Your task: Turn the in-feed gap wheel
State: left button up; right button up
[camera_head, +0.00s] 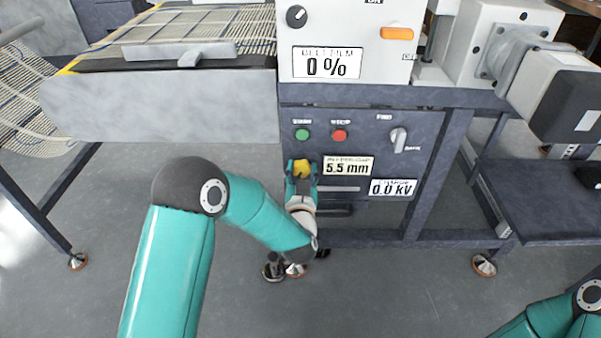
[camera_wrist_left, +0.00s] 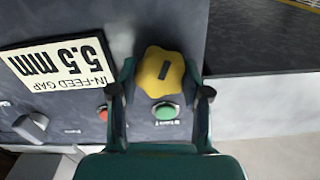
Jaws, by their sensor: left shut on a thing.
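The in-feed gap wheel is a yellow lobed knob (camera_head: 301,166) on the dark front panel, left of its label reading 5.5 mm (camera_head: 347,166). In the left wrist view the yellow wheel (camera_wrist_left: 161,72) shows a dark slot on its face. My left gripper (camera_head: 301,176) is shut on the wheel, with one finger on each side of it in the left wrist view (camera_wrist_left: 160,92). The label reads IN-FEED GAP 5.5 mm (camera_wrist_left: 58,64) there, upside down. My right arm shows at the lower right of the head view, but its gripper is out of view.
A green button (camera_head: 302,134) and a red button (camera_head: 340,135) sit above the wheel. A grey selector (camera_head: 398,140) is to the right, above a 0.0 kV display (camera_head: 392,188). The mesh belt (camera_head: 180,32) lies at upper left.

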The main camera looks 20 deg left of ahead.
pick_arm(q)
jog(key=shift+f+n, duration=0.1)
jog(key=shift+n, duration=0.2)
pick_arm(e)
jog(key=shift+f, duration=0.4)
pick_arm(q)
jog(key=o, duration=1.2)
jog(key=shift+c, duration=0.2)
jog(key=v, duration=1.2)
